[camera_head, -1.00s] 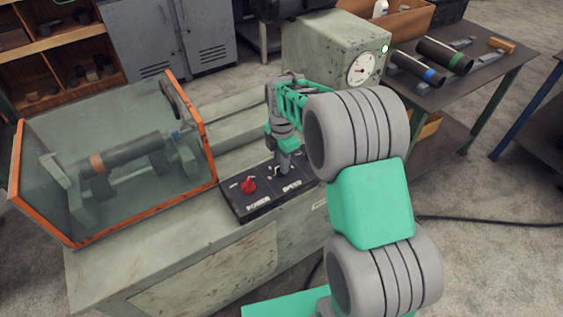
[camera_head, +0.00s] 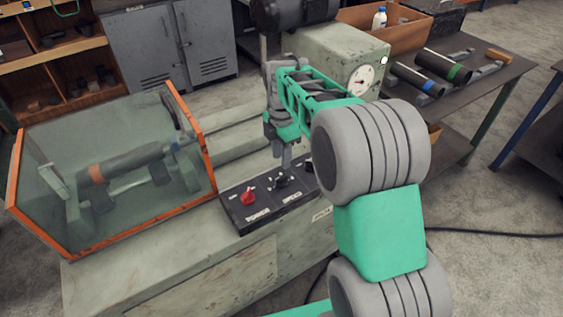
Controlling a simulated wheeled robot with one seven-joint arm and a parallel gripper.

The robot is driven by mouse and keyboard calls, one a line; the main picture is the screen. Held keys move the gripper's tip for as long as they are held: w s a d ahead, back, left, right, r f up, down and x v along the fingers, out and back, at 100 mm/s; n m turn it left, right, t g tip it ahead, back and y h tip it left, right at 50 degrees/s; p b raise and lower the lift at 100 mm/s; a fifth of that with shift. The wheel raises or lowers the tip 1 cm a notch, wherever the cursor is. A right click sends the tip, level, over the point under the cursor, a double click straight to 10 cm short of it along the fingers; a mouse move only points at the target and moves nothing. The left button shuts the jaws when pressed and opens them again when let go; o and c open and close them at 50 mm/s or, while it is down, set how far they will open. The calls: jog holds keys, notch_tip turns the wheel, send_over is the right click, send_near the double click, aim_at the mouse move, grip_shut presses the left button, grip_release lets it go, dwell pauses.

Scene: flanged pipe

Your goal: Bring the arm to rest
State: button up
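My gripper (camera_head: 286,160) points down above the black control panel (camera_head: 240,216) on the machine bench. Its fingers look close together near the speed knob (camera_head: 281,181), but they are too small to tell whether they are open or shut. I cannot tell whether they touch the knob. My grey and green arm reaches in from the lower right and hides the panel's right part. The red power knob (camera_head: 248,198) is uncovered on the panel's left part.
A clear guard box with an orange frame (camera_head: 190,118) stands left of the panel, with a dark pipe (camera_head: 125,160) with an orange band inside. A grey gauge housing (camera_head: 325,50) stands behind my arm. A table (camera_head: 455,95) at the right holds banded pipes.

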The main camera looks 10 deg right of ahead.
dwell(0.3)
jog(key=m, duration=0.4)
jog(key=shift+w+m, duration=0.3)
jog(key=s+f+m, duration=0.1)
jog(key=f+m, duration=0.1)
jog(key=m, duration=0.1)
jog(key=s+f+m, duration=0.2)
jog(key=m, duration=0.2)
jog(key=s+f+m, duration=0.2)
jog(key=m, duration=0.1)
jog(key=shift+s+f+m+g, duration=0.15)
jog(key=shift+f+m+g, duration=0.15)
jog(key=shift+m, duration=0.1)
jog(key=s+r+m+t, duration=0.1)
jog(key=s+r+m, duration=0.15)
jog(key=s, duration=0.65)
jog(key=s+r+m, duration=0.1)
jog(key=s+m, duration=0.3)
jog(key=s, duration=0.4)
jog(key=r+t, duration=0.1)
jog(key=r, duration=0.1)
jog(key=r+t, duration=0.1)
jog(key=r, duration=0.1)
jog(key=w+r+t, duration=0.1)
jog(key=r, duration=0.1)
jog(key=shift+a, duration=0.1)
jog(key=shift+f, duration=0.1)
